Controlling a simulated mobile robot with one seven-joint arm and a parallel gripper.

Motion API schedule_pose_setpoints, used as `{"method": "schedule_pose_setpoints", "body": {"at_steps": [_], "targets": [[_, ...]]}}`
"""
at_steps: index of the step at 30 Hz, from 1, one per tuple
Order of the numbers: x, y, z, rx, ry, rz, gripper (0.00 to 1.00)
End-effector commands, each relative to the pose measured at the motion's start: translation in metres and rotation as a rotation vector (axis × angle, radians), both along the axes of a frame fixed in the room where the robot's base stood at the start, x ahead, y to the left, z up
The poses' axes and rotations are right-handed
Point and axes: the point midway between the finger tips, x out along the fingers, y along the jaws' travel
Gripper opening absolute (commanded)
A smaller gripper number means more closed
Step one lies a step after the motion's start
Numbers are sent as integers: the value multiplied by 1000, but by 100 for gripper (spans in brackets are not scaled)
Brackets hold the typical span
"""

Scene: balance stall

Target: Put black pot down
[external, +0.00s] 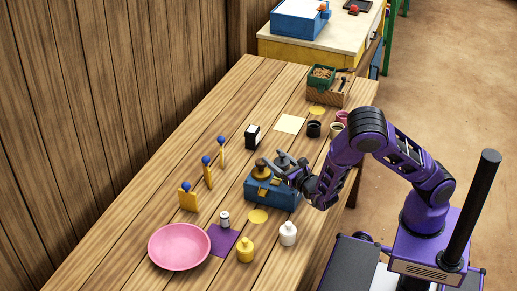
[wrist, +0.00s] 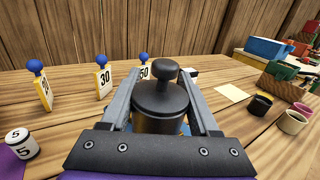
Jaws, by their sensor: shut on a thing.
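The black pot (wrist: 160,101) is dark, upright and round, with a knob on its lid. In the wrist view it stands between the two fingers of my gripper (wrist: 160,88), which is shut on it. In the external view the pot (external: 283,159) shows by my gripper (external: 290,174), at the blue box (external: 272,194) with yellow parts on the table. I cannot tell whether the pot touches the box. Its lower part is hidden by my gripper in the wrist view.
Number cards with blue balls (wrist: 103,80) stand at the left. A black cup (external: 314,129) and other cups are at the right. A pink plate (external: 179,246), a white bottle (external: 288,234) and a yellow bottle (external: 245,251) are at the front.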

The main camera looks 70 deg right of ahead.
Motion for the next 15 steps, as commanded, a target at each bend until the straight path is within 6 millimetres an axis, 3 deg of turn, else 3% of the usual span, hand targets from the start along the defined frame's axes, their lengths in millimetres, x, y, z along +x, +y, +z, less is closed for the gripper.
{"method": "schedule_pose_setpoints", "body": {"at_steps": [8,15], "targets": [[39,-38,27,-3,-3,-21,0],[81,-94,29,-8,-1,-29,0]]}}
